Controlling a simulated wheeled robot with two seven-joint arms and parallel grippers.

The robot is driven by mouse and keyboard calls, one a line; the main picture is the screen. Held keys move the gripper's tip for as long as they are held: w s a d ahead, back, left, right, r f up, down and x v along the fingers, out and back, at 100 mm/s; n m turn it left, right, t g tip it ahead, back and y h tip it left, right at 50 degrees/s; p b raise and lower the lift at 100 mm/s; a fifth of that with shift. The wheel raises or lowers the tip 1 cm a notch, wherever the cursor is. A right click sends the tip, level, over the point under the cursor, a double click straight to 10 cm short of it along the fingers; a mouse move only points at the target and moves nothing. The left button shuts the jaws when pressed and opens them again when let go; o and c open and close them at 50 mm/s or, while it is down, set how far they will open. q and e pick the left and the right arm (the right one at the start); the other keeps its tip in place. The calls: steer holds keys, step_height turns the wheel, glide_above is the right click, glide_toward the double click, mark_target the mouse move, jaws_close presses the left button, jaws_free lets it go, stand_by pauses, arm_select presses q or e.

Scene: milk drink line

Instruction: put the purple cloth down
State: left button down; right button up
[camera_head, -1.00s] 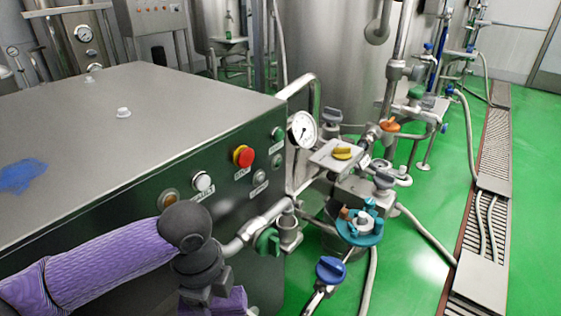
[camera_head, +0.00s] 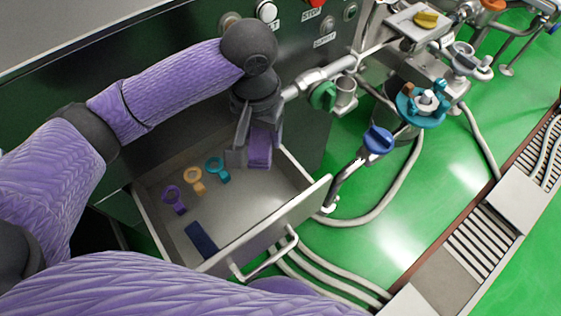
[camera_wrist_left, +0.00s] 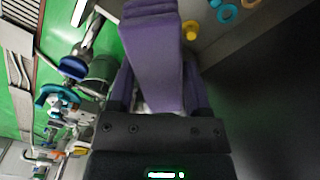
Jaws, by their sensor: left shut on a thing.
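The purple cloth (camera_head: 260,149) is a folded strip held in my left gripper (camera_head: 248,154), above the back right part of an open metal drawer (camera_head: 285,222). My left gripper points down and is shut on the cloth. In the left wrist view, the purple cloth (camera_wrist_left: 152,62) stretches out from between the fingers and hides much of what lies beyond. I cannot tell whether its lower end touches the drawer floor. My right gripper is not in view.
In the drawer lie a purple ring-ended piece (camera_head: 174,199), an orange one (camera_head: 195,180), a teal one (camera_head: 217,169) and a dark blue flat piece (camera_head: 201,240). The drawer's middle is bare. Pipes and a blue-handled valve (camera_head: 378,139) stand to the right.

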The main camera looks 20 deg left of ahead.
arm_select(q)
steer(key=b, duration=0.1)
glide_toward(273, 194)
step_height(273, 194, down, 3)
steer(key=b, duration=0.8)
steer(key=shift+d+r+m, duration=0.15)
steer(key=shift+r+m, duration=0.05)
steer(key=shift+m, duration=0.2)
step_height(273, 194, down, 5)
steer(key=b, duration=0.3)
steer(key=shift+r+b, duration=0.15)
steer(key=shift+b, duration=0.15)
steer(key=shift+r, duration=0.25)
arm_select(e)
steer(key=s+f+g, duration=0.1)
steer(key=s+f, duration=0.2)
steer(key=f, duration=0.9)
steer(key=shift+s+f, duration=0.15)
arm_select(q)
steer(key=shift+f, duration=0.1)
jaws_free()
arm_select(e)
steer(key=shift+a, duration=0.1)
